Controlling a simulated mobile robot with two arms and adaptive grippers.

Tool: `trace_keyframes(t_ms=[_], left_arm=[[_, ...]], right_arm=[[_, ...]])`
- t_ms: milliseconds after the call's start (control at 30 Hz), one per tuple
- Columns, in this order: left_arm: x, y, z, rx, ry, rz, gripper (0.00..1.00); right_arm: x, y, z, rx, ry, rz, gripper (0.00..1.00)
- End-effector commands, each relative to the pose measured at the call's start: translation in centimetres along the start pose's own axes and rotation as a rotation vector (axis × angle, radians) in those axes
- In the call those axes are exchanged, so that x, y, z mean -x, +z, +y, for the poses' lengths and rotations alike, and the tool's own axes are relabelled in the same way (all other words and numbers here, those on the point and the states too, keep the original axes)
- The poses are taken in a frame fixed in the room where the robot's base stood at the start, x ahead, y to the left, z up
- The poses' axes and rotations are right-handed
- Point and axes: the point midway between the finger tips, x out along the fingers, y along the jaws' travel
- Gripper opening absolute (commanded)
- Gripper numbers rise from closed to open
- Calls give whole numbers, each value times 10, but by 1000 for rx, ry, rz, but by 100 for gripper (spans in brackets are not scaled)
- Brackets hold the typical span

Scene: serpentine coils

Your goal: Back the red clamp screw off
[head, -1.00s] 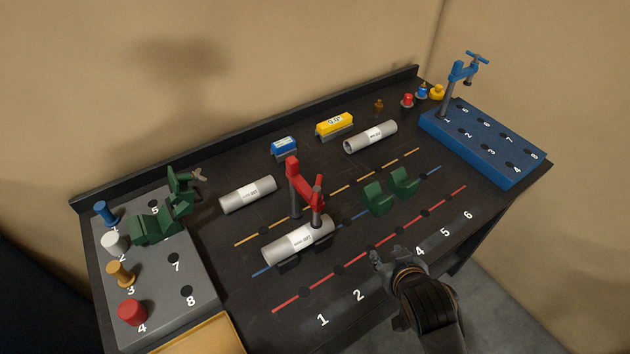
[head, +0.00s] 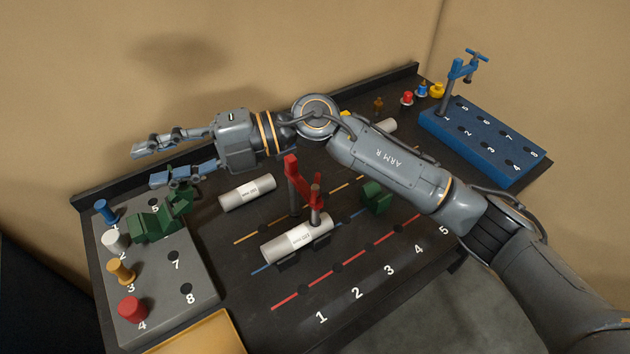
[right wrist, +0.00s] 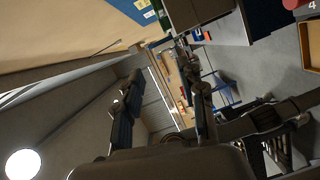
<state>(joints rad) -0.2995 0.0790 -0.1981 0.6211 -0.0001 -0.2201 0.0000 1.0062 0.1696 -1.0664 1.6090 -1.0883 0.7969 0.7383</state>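The red clamp (head: 304,186) stands on a grey post on the dark bench. Its screw (head: 316,203) points down over a labelled grey pipe (head: 285,245). The screw's lower end appears to meet the pipe; I cannot tell whether it presses on it. My right gripper (head: 150,168) is beyond and left of the clamp, above the grey board's back edge. Its fingers are apart and empty; they also show spread in the right wrist view (right wrist: 163,100). My right arm reaches across the bench behind the clamp. My left gripper is not in view.
The grey board (head: 200,270) holds coloured pegs and a green clamp (head: 155,222). Another pipe (head: 247,192) lies behind the red clamp. My right arm partly hides a third pipe and green blocks (head: 376,198). A blue block (head: 485,150) bears a blue clamp (head: 457,78).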

Motion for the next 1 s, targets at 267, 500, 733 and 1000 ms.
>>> trace_keyframes(t_ms=[267, 500, 733, 1000], left_arm=[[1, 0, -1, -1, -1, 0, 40], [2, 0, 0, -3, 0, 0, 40], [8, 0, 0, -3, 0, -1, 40], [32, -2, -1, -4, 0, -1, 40]], right_arm=[[101, 42, -83, 65, -931, -20, 40], [212, 68, -70, -22, -1400, -203, 40], [232, 71, -73, -52, -1477, -241, 40], [226, 76, -122, -52, -1473, -235, 40]])
